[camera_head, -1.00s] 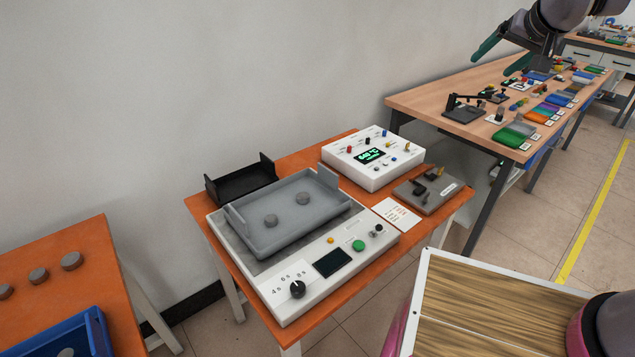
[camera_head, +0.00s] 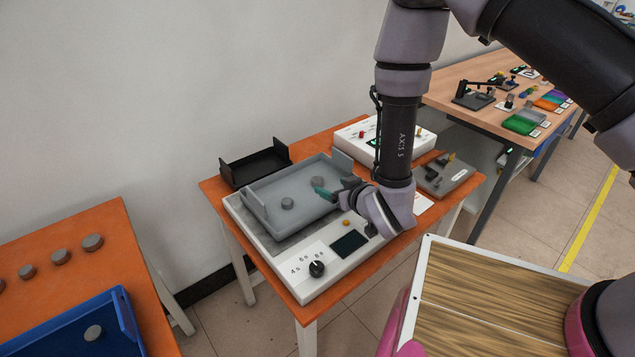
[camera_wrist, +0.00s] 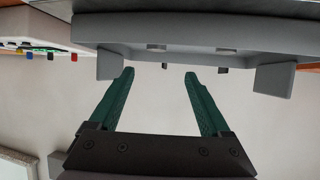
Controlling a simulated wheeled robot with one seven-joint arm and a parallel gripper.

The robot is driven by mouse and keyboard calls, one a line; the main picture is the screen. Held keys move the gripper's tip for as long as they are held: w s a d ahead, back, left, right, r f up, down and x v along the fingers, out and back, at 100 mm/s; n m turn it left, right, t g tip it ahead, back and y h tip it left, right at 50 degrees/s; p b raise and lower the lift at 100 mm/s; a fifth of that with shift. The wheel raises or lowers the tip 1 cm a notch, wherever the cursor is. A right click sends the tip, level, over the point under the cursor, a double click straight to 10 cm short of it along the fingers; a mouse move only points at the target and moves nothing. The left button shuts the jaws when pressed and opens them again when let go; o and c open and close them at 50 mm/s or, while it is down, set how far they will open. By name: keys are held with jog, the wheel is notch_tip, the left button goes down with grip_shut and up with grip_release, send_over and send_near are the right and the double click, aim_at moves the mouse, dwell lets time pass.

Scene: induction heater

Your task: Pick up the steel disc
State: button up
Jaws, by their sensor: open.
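Exact height above the tray is unclear.
The heater (camera_head: 283,261) has a knob and a screen. A black tray (camera_head: 255,165) stands behind it. A white meter box (camera_head: 354,140) is partly hidden by my arm. The left orange table (camera_head: 70,228) holds several discs and a blue bin (camera_head: 60,335) with a disc in it.

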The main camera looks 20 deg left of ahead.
aim_at(318, 180)
jog(key=x, duration=0.5)
jog(key=shift+s, duration=0.1)
jog(key=x, duration=0.5)
jog(key=shift+w+d+f, duration=0.1)
jog(key=shift+w+f, duration=0.2)
jog(key=shift+w, duration=0.2)
grip_shut()
